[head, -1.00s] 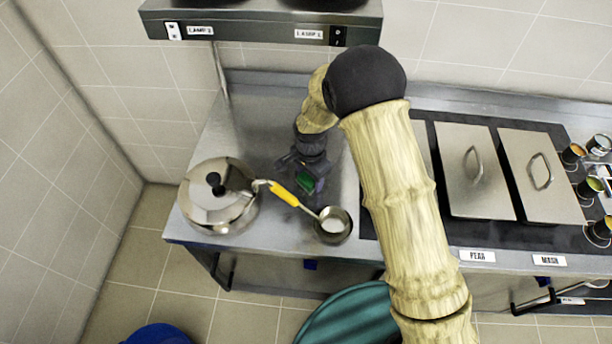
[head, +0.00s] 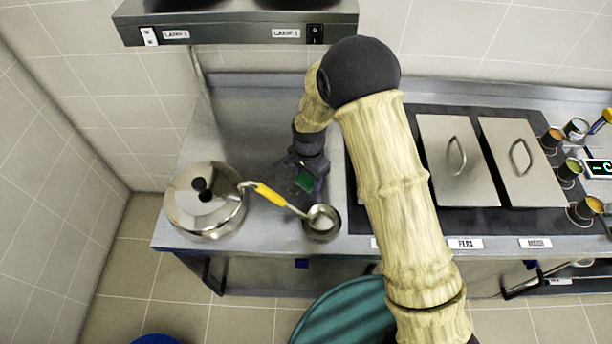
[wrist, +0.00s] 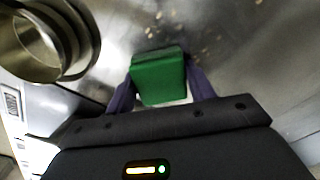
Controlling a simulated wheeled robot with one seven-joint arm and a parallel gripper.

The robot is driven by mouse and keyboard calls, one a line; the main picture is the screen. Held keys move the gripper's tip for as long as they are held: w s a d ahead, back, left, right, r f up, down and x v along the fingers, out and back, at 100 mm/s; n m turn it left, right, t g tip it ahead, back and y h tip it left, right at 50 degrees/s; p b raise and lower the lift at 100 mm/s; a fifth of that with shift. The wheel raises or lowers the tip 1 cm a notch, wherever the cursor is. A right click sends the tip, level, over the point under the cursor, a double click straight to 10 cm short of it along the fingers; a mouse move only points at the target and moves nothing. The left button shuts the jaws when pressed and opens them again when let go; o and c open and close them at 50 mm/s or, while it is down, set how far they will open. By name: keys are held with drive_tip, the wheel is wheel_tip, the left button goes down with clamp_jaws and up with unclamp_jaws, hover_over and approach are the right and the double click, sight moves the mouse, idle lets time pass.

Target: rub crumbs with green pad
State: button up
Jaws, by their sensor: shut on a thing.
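The green pad (wrist: 158,77) is held between the two fingers of my gripper (wrist: 160,92) in the wrist view. In the head view the pad (head: 304,182) shows as a small green patch at my gripper (head: 308,178), low over the steel counter. I cannot tell whether the pad touches the counter. Pale crumbs (wrist: 205,37) lie scattered on the steel beyond the pad and to its upper right in the wrist view. In the head view the crumbs are too small to make out, and my arm hides part of the counter.
A lidded steel pot (head: 205,215) stands left of my gripper. A ladle with a yellow handle (head: 270,195) reaches from it to a small round cup (head: 321,222), close by my gripper. Lidded pans (head: 450,160) sit to the right. A lamp shelf (head: 235,27) hangs above.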

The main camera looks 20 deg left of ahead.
sight(283, 187)
drive_tip(key=shift+d+f, duration=0.1)
drive_tip(key=shift+f, duration=0.05)
drive_tip(key=shift+s+d, duration=0.2)
drive_tip(key=shift+s, duration=0.65)
drive_tip(key=shift+s+a+r+p, duration=0.15)
drive_tip(key=shift+a+p, duration=0.05)
drive_tip(key=shift+a, duration=0.75)
drive_tip(key=shift+s+a+r+p, duration=0.1)
drive_tip(key=shift+s+a+p, duration=0.1)
drive_tip(key=shift+a, duration=0.7)
drive_tip(key=shift+s+a+f, duration=0.1)
drive_tip(key=shift+s+a, duration=0.1)
drive_tip(key=shift+a, duration=0.7)
drive_tip(key=shift+s+a+f, duration=0.1)
drive_tip(key=shift+s+a, duration=0.1)
drive_tip(key=shift+a, duration=0.65)
